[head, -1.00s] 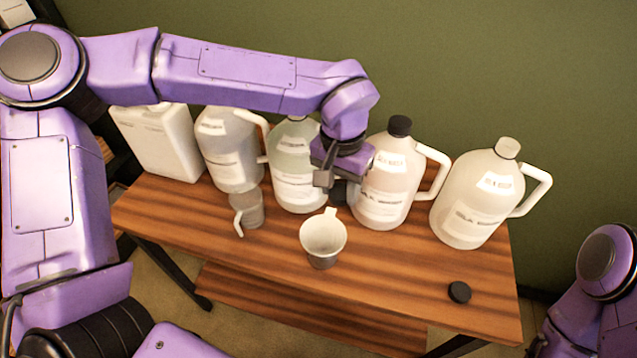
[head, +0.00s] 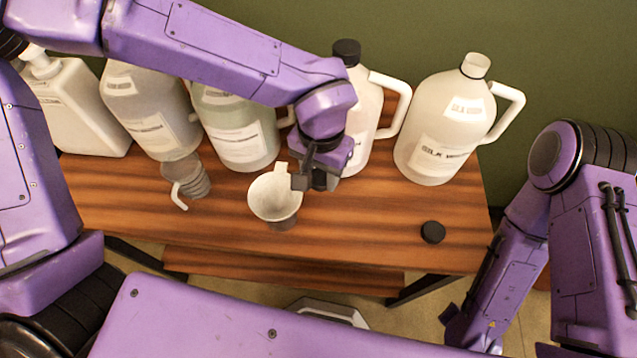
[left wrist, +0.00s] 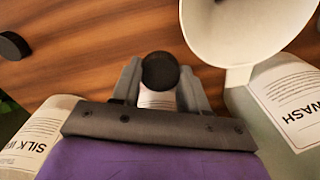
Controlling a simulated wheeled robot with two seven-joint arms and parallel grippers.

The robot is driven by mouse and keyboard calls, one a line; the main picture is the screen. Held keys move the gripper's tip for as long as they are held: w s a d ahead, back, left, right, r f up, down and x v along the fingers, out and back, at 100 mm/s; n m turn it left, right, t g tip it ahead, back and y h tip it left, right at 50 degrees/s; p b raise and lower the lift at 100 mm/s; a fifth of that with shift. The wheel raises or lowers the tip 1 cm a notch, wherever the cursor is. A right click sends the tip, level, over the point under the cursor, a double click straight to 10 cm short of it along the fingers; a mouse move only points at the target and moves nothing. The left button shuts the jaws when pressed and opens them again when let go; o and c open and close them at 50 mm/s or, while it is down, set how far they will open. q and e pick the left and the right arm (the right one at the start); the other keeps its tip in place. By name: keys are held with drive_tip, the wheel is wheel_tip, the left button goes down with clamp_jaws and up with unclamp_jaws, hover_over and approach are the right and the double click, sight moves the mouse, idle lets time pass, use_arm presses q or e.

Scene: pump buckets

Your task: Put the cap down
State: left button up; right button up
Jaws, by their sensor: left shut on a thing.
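My left gripper (head: 308,182) is shut on a black cap, held above the table in front of the jugs. The held cap (left wrist: 160,71) shows between the two fingertips in the left wrist view; in the head view the gripper mostly hides it. Another black cap (head: 433,232) lies on the wooden table (head: 370,245) near the right front; it also shows at the left edge of the left wrist view (left wrist: 12,45).
A white funnel-like cup (head: 275,198) stands just left of my left gripper. Behind stand a black-capped jug (head: 365,110), a jug without a black cap (head: 440,125), other containers and a white bottle (head: 85,115). The right front table is mostly clear.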

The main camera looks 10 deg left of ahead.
sight(321, 196)
use_arm(q)
wheel_tip(321, 196, down, 5)
drive_tip(key=shift+f+b, duration=0.1)
drive_tip(key=shift+b, duration=0.3)
drive_tip(key=shift+d, duration=0.1)
drive_tip(key=shift+s, duration=0.1)
drive_tip(key=shift+f, duration=0.3)
drive_tip(key=o, duration=1.2)
drive_tip(key=shift+f, duration=0.1)
drive_tip(key=shift+c, duration=0.2)
drive_tip(key=shift+r, duration=0.2)
wheel_tip(321, 196, up, 13)
drive_tip(key=shift+f+p, duration=0.2)
drive_tip(key=shift+p, duration=0.85)
